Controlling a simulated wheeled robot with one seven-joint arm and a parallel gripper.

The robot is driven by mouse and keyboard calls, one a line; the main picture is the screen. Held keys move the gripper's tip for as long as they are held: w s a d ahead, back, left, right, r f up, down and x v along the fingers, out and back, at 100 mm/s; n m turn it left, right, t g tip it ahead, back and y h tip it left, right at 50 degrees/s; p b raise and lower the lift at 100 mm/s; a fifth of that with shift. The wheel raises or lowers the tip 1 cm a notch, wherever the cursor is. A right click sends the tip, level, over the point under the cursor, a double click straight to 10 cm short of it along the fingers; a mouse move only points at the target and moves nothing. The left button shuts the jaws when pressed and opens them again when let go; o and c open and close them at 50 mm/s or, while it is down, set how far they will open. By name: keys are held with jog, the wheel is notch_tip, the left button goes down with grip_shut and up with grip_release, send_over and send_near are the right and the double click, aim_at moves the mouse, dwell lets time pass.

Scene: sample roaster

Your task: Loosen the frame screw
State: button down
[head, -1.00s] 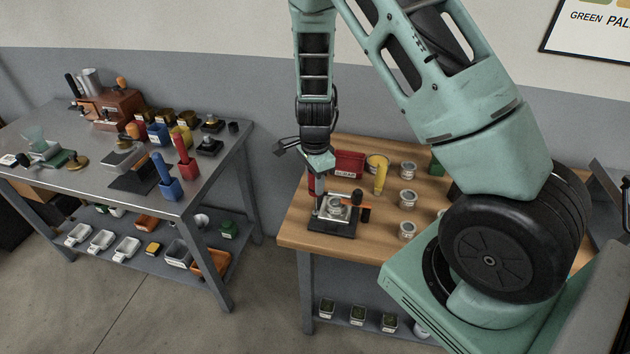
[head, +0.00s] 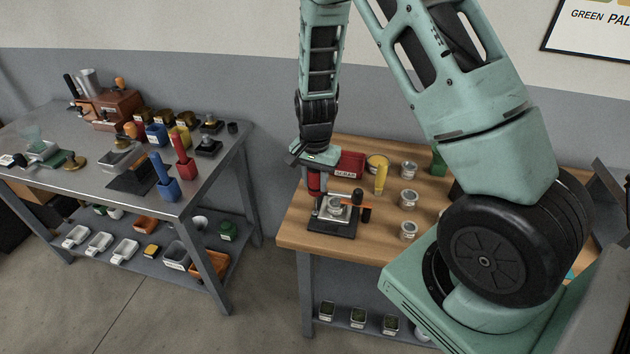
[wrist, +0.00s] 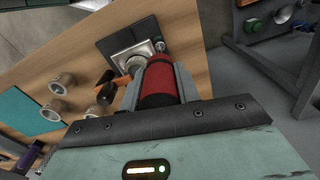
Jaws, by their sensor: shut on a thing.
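My gripper (head: 314,182) is shut on a red-handled tool (wrist: 160,82), which looks like a screwdriver. It points down over the left side of a small metal frame (head: 345,212) on a black base (head: 332,230) on the wooden bench. In the wrist view the red handle stands between the two fingers, with the metal frame (wrist: 130,58) just beyond it. A small round metal part (wrist: 160,46), perhaps the screw, shows beside the handle. The handle hides the tool's tip in the wrist view, so I cannot tell whether it sits in the screw.
An orange and black handle (head: 360,205) sits at the frame's right. A red scrap bin (head: 349,164), a yellow item (head: 381,178) and several small tins (head: 408,198) stand close by on the bench (head: 290,235). A separate metal table (head: 75,190) stands at the left.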

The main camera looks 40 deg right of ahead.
jog(key=n, duration=0.3)
jog(key=shift+n+b, duration=0.3)
jog(key=shift+n, duration=0.1)
jog(key=shift+n, duration=0.5)
jog(key=n, duration=0.3)
jog(key=shift+d+n, duration=0.1)
jog(key=shift+n, duration=0.5)
jog(key=n, duration=0.2)
jog(key=shift+n, duration=0.3)
